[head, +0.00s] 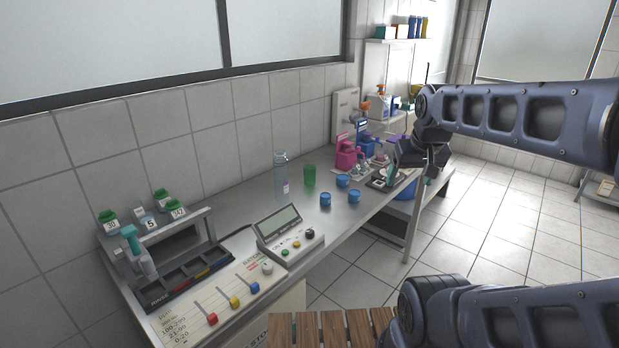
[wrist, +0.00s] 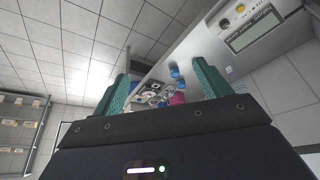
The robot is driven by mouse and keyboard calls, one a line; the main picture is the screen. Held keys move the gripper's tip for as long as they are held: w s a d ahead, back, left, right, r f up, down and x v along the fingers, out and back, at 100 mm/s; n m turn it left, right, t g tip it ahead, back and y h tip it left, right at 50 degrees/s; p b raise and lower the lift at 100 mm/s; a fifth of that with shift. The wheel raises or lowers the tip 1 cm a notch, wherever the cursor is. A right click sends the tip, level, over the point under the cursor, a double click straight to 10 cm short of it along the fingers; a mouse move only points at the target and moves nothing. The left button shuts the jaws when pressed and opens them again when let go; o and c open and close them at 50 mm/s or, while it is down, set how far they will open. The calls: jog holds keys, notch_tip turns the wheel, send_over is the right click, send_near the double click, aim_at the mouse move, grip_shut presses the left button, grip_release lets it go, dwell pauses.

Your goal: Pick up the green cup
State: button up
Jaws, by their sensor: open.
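The green cup (head: 309,176) stands upright on the metal bench in the head view, just right of a clear bottle (head: 281,175). I cannot make out the cup in the wrist view. My gripper (head: 406,178) is at the right, over the far part of the bench, well apart from the cup. Its two teal fingers are spread, with nothing held between them in the wrist view (wrist: 161,68).
Several blue cups (head: 326,199) stand right of the green cup, near the bench's front edge. Pink (head: 348,154) and blue jugs stand behind. A control panel (head: 290,234) and a rack with green-capped jars (head: 108,218) are at the left.

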jog(key=shift+o, duration=0.4)
jog(key=w+a+r, duration=0.2)
jog(key=w+r, duration=0.1)
jog(key=w, duration=1.3)
send_over(310, 172)
notch_tip(310, 172, down, 23)
jog(key=x, duration=1)
jog(key=shift+s+f, duration=0.1)
jog(key=shift+f, duration=0.3)
jog(key=shift+c, duration=0.2)
